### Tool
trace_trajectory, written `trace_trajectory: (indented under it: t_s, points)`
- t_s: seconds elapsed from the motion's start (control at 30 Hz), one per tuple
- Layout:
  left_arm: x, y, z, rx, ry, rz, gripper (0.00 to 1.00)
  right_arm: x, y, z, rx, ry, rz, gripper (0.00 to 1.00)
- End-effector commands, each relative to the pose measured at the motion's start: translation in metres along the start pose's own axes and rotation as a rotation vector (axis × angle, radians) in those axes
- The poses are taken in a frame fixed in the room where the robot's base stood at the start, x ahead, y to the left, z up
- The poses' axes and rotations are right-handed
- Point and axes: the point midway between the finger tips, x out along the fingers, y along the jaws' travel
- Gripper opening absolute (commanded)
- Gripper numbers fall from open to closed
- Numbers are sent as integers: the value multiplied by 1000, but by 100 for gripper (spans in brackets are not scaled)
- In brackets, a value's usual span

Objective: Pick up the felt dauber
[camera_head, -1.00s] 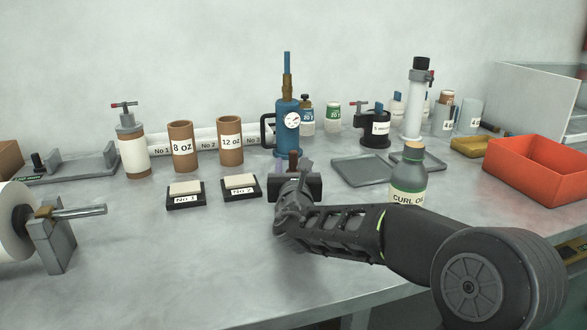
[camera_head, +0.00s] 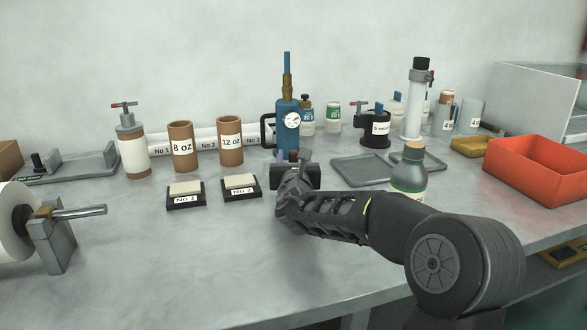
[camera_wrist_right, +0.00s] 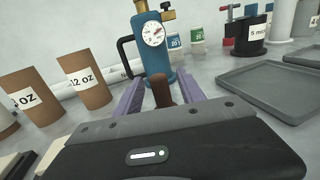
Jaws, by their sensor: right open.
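A brown rounded handle (camera_wrist_right: 161,92), which looks like the felt dauber's, stands upright between the two lavender fingers of my right gripper (camera_wrist_right: 158,88). The fingers are apart on either side of it, with a gap at least on the right. Its lower part is hidden by the gripper body. In the head view the handle's top (camera_head: 293,155) shows just behind my right gripper (camera_head: 293,161), in front of the blue pump. The felt end is not visible. My left gripper is in neither view.
A blue pump with a gauge (camera_head: 287,133) stands just behind my right gripper. Two labelled pads (camera_head: 185,206) lie to its left. A grey tray (camera_head: 362,172) and a green oil bottle (camera_head: 409,172) are to its right. A red bin (camera_head: 535,172) is farther right.

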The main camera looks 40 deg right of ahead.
Motion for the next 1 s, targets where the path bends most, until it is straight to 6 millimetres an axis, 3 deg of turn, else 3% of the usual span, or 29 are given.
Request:
trace_trajectory:
  t_s: [0.13, 0.67, 1.0]
  points:
    - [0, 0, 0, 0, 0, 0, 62, 0, 0, 0, 0, 0, 0, 45]
    - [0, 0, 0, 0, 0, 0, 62, 0, 0, 0, 0, 0, 0, 2]
    - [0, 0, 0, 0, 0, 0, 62, 0, 0, 0, 0, 0, 0, 0]
